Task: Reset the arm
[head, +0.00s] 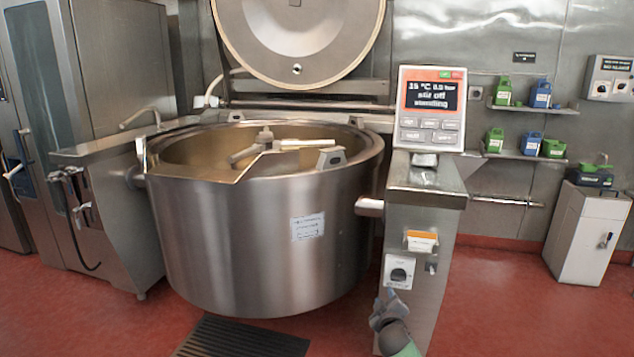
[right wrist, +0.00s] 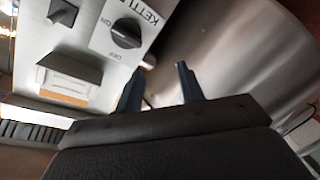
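My right gripper (head: 387,308) is low at the front of the steel control pillar (head: 408,270), just below the rotary kettle switch (head: 398,272). In the right wrist view its two dark fingers (right wrist: 160,85) stand apart with nothing between them. The switch's black knob (right wrist: 126,33) is beyond the fingers, apart from them, on a white plate with ON and OFF marks. My left gripper does not show in either view.
The large steel kettle (head: 260,245) stands left of the pillar with its lid (head: 298,40) raised. A control panel (head: 430,108) tops the pillar. A floor grate (head: 240,338) lies in front. A white cabinet (head: 588,235) stands right; red floor between is clear.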

